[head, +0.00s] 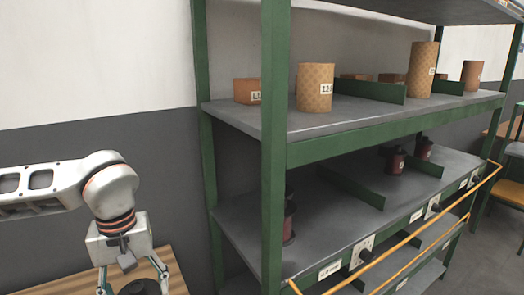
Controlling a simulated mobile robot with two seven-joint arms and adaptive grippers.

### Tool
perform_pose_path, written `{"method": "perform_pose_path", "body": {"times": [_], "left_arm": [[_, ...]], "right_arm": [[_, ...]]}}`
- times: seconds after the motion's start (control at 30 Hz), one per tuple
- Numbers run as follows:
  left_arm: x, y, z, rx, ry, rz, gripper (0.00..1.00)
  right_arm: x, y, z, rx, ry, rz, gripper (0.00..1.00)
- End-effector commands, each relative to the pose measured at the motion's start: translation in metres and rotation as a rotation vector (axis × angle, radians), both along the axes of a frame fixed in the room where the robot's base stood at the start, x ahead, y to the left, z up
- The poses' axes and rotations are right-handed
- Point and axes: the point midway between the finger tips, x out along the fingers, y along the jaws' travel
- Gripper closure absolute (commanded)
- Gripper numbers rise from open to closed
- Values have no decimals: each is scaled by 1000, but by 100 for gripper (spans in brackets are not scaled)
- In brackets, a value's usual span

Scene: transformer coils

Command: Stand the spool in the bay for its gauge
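My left gripper (136,285) points down at the bottom left, over a wooden surface (178,284). A dark round thing (146,288), perhaps the spool, shows between its fingers, cut off by the picture's bottom edge. The fingertips are out of view, so I cannot tell whether they touch it. The middle shelf (325,222) of a green rack has bays parted by low green dividers (352,186). A dark red spool (289,222) stands at its near end, partly behind the post. Two more dark red spools (396,162) (424,149) stand farther along. My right gripper is not in view.
Green post (273,150) stands in front of the shelves. Yellow rails (405,237) run along the rack's front. Labels (330,270) on the shelf edge are too small to read. Cartons and brown cylinders (315,88) stand on the upper shelf. A chair (508,190) is at far right.

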Motion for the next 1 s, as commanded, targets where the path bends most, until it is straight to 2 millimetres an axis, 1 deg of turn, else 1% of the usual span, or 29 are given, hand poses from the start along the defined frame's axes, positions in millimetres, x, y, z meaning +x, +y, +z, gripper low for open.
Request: {"method": "perform_pose_path", "body": {"times": [0.03,0.1,0.2,0.3,0.47,1.0], "left_arm": [[1,-1,-12,-1,3,-81,90],[2,-3,-26,-3,4,-190,90],[3,-5,-40,-5,3,-307,90],[3,-6,-49,-8,3,-378,90],[4,-6,-53,-8,1,-416,90],[3,-6,-53,-8,3,-412,90]], "right_arm": [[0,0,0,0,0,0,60],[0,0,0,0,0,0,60],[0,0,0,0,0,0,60],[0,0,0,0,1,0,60],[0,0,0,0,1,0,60],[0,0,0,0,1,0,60]]}}
